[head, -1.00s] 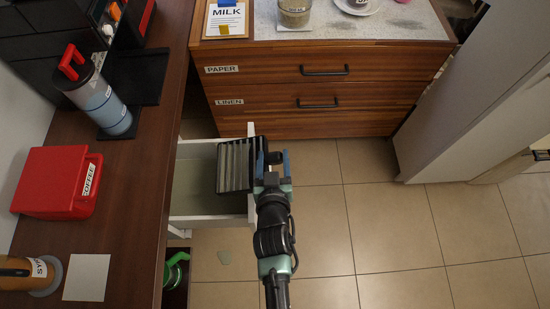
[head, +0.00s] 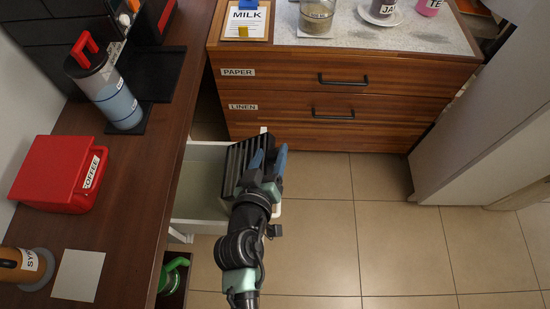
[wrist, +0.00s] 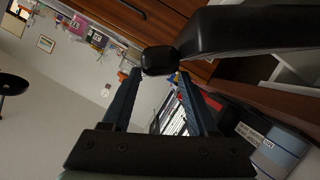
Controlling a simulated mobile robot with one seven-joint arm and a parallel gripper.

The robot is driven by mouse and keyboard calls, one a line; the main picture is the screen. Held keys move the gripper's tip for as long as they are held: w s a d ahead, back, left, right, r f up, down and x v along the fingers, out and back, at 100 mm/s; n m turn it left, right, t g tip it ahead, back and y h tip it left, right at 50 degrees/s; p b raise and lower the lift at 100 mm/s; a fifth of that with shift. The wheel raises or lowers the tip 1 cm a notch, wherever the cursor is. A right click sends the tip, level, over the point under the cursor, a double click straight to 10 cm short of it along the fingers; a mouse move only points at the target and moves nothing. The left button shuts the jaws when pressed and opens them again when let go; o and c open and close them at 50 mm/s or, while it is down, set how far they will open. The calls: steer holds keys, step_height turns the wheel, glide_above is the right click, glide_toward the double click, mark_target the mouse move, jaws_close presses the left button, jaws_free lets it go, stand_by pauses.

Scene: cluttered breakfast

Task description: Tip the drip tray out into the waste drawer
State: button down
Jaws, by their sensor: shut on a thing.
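The black slatted drip tray (head: 236,168) is held up over the right part of the open white waste drawer (head: 203,160), steeply tilted. My gripper (head: 268,168) is at the tray's right side, shut on it. In the wrist view, my gripper's fingers (wrist: 158,78) reach to a black rounded knob of the tray (wrist: 245,30), whose dark body spreads to the upper right. The drawer's bottom looks pale and bare where it shows; the part behind the tray and my arm is hidden. I cannot tell whether anything is left in the tray.
The dark wood counter (head: 130,190) runs along the left of the drawer, with a red coffee box (head: 52,175) and a blue-grey bottle (head: 108,92). A wooden cabinet (head: 290,100) with shut drawers stands behind. A green-handled thing (head: 170,277) sits low in front. Tiled floor lies free to the right.

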steer(key=shift+w+a+r+n+t+h+b, duration=0.1)
steer(key=shift+a+r+n+h+b, duration=0.2)
steer(key=shift+a, duration=0.3)
steer(key=shift+s+a+r+n+t+h+b, duration=0.1)
steer(key=shift+a+r+n+h+b, duration=0.05)
steer(key=shift+a+r+n+b, duration=0.4)
steer(key=shift+w+a+r+n+t+h+b, duration=0.1)
steer(key=shift+a+r+n+h+b, duration=0.15)
steer(key=shift+a, duration=0.4)
steer(key=shift+a+r+n+t+h+b, duration=0.1)
steer(key=shift+a+r+n+h+b, duration=0.2)
steer(key=shift+a, duration=0.4)
steer(key=shift+a+r+n+t+h+b, duration=0.1)
steer(key=shift+a+n+h+b, duration=0.05)
steer(key=shift+a+n, duration=0.4)
steer(key=shift+a+r+n+t+h+b, duration=0.1)
steer(key=shift+a+r+n+h+b, duration=0.15)
steer(key=shift+a, duration=0.55)
steer(key=shift+f, duration=0.1)
steer(key=shift+w+a+n+t+h+b, duration=0.1)
steer(key=shift+a+n+t+h+b, duration=0.2)
steer(key=shift+a+n, duration=0.7)
steer(key=shift+a+n+t+h+b, duration=0.1)
steer(key=shift+a+n+h+b, duration=0.3)
steer(key=shift+a, duration=1.15)
